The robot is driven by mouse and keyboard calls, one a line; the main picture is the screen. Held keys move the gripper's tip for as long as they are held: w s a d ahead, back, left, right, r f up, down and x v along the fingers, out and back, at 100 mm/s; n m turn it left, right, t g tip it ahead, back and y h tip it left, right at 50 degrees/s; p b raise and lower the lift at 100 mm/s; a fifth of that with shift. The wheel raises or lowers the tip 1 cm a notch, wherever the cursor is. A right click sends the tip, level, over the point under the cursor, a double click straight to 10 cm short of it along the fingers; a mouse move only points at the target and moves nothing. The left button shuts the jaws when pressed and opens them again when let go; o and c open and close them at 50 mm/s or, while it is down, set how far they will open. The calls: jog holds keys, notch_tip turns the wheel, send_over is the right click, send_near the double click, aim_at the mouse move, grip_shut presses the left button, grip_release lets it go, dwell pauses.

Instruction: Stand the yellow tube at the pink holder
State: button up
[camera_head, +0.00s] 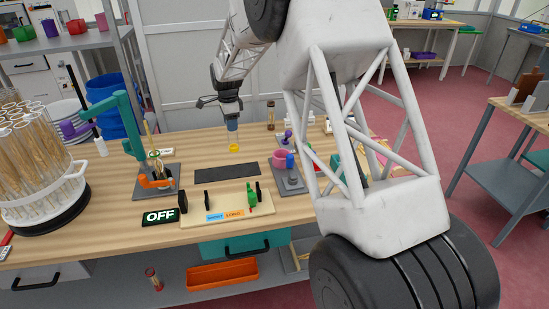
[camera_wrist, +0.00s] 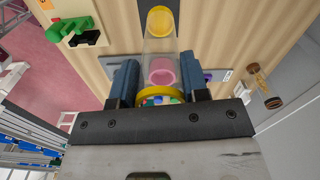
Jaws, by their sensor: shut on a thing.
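The yellow tube (camera_head: 234,147) is clear with yellow ends and hangs about upright below my gripper (camera_head: 232,122). In the wrist view, my gripper (camera_wrist: 158,72) is shut on the tube, its blue finger pads on both sides. The tube's near yellow rim (camera_wrist: 163,91) and far yellow end (camera_wrist: 160,22) show there, with small coloured bits at the near rim. The pink holder (camera_head: 280,156) stands on a grey plate, right of the tube in the head view. In the wrist view the pink holder (camera_wrist: 160,72) shows behind the clear tube wall. Whether the tube's base touches the table is unclear.
The holder's grey plate (camera_head: 292,182) also carries blue and purple parts. A dark mat (camera_head: 227,173) lies nearby. A small brown-capped jar (camera_head: 270,115) stands behind. At left are an orange and teal stand (camera_head: 155,182) and a rack of wheat tubes (camera_head: 45,195).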

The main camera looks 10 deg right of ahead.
jog(key=d+r, duration=0.1)
jog(key=d, duration=1.8)
jog(key=shift+s+d+r, duration=0.15)
jog(key=shift+s+r, duration=0.05)
jog(key=shift+r, duration=0.05)
jog(key=shift+f, duration=2.5)
jog(key=shift+f, duration=2.65)
jog(key=o, duration=1.1)
